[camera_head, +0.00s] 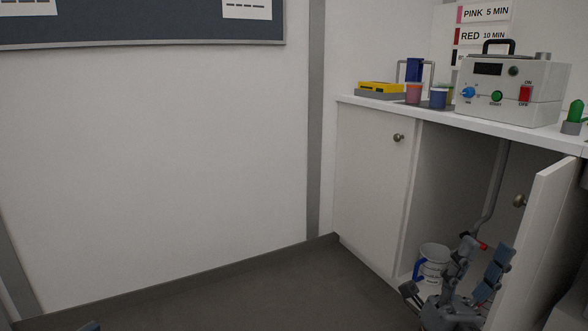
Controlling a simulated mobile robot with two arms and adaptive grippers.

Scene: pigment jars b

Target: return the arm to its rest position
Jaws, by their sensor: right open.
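My right gripper (482,257) is at the lower right, in front of the open cupboard. Its grey fingers with blue pads point upward and stand apart, and I see nothing held between them. A white mug (433,262) with a blue handle stands low in the cupboard, just left of the gripper. The gripper overlaps part of the cupboard opening, so what lies behind it is hidden.
The open cupboard door (538,240) stands close to the right of my gripper. A pipe (494,190) runs down inside. The white counter (400,110) above carries a control box (512,92) and several jars. Bare floor (230,300) lies to the left.

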